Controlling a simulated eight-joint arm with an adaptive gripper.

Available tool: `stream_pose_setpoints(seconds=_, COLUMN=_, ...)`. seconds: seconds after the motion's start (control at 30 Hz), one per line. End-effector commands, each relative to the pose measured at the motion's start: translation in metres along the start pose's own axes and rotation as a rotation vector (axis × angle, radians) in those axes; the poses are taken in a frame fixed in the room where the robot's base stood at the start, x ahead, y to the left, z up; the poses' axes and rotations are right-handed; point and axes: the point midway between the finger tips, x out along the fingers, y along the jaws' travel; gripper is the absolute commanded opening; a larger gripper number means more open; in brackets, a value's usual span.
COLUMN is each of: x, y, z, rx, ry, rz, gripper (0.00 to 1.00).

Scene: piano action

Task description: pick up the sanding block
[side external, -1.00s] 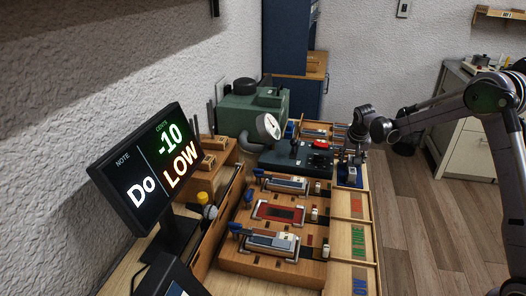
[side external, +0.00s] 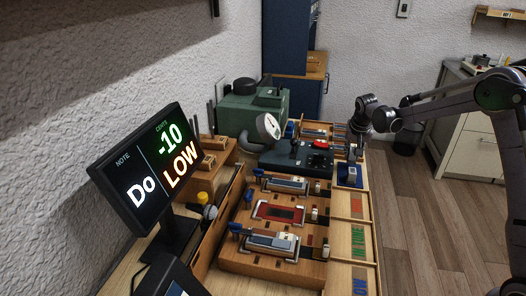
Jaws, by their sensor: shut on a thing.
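My gripper (side external: 354,150) is at the back right of the workbench, pointing down above a blue pad (side external: 349,175) at the bench's right edge. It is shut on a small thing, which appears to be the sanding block. The block is mostly hidden by the fingers and too small to make out clearly. The gripper and its load look raised a little above the blue pad.
Wooden fixtures (side external: 280,212) fill the bench front. Labelled bins (side external: 359,241) line the right edge. A monitor (side external: 150,165) stands left.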

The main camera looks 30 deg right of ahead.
Motion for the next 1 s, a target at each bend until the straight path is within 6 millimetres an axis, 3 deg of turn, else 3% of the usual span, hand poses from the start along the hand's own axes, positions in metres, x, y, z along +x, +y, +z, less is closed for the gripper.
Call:
stream_pose_setpoints(seconds=0.03, x=-0.011, y=0.0, z=-0.004, rx=0.0, ry=0.0, rz=0.0, gripper=0.0)
stream_pose_setpoints(seconds=0.3, x=-0.046, y=0.062, z=-0.013, rx=0.004, ry=0.0, rz=0.001, gripper=0.0)
stream_pose_setpoints(seconds=0.5, x=-0.066, y=0.096, z=-0.017, rx=0.003, ry=0.0, rz=0.001, gripper=0.0)
stream_pose_setpoints(seconds=0.7, x=-0.076, y=0.113, z=-0.02, rx=0.001, ry=0.001, rz=0.0, gripper=0.0)
stream_pose_setpoints(seconds=1.0, x=-0.078, y=0.117, z=-0.021, rx=-0.001, ry=0.001, rz=0.0, gripper=0.0)
